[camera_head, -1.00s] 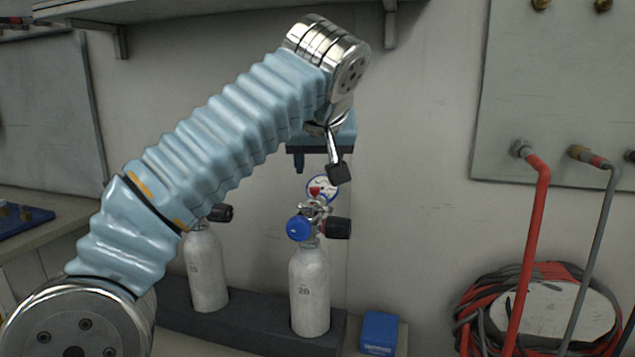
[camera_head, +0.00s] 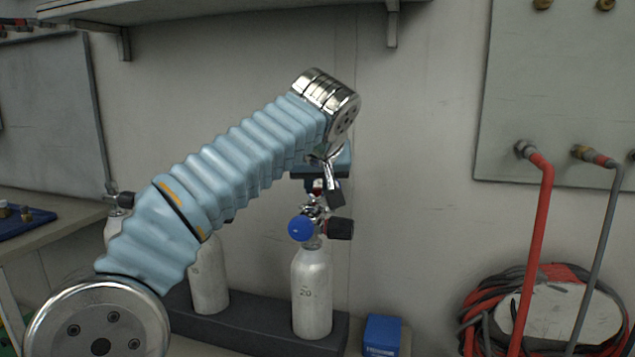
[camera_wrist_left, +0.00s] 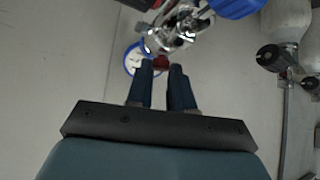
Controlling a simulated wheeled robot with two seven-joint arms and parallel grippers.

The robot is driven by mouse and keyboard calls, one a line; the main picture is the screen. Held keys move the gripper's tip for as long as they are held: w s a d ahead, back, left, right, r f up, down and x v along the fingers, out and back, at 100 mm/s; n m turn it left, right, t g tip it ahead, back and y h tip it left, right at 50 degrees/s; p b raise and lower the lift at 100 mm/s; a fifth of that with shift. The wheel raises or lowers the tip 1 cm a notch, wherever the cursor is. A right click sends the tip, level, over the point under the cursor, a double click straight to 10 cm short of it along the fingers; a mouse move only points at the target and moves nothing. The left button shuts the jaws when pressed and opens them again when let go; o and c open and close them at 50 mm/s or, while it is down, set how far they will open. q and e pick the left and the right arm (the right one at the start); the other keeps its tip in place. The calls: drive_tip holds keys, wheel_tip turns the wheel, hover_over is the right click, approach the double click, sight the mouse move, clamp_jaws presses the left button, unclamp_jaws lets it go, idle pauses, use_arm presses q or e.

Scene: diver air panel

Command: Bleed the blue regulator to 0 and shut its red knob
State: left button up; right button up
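The blue regulator's blue cap (camera_head: 301,228) sits on the valve of the grey cylinder (camera_head: 312,285) marked 20. It also shows at the top of the left wrist view (camera_wrist_left: 236,8). The white-faced gauge with a blue rim (camera_wrist_left: 134,58) is partly covered by my finger; its reading is too small to tell. The red knob (camera_wrist_left: 161,62) shows beside the gauge, at the tips of my left gripper (camera_wrist_left: 163,68). The two fingers are apart on either side of it, with a gap between them. In the head view the gripper is above the valve, mostly hidden by my wrist.
A black valve handwheel (camera_head: 340,229) sticks out right of the regulator. Another cylinder (camera_head: 208,280) stands to the left in the dark rack (camera_head: 255,335). A blue box (camera_head: 381,335) is at right. Red and grey hoses (camera_head: 535,250) hang further right. A shelf (camera_head: 230,18) is overhead.

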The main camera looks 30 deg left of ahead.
use_arm(q)
clamp_jaws()
drive_tip(key=shift+s+a+m+h, duration=0.1)
drive_tip(key=shift+a+m+h, duration=0.1)
drive_tip(key=shift+m+h, duration=0.3)
drive_tip(key=shift+m+t+h, duration=0.3)
drive_tip(key=shift+m+t, duration=0.1)
drive_tip(key=shift+m, duration=0.2)
drive_tip(key=o, duration=0.7)
unclamp_jaws()
drive_tip(key=p+v, duration=0.1)
drive_tip(key=v, duration=1.3)
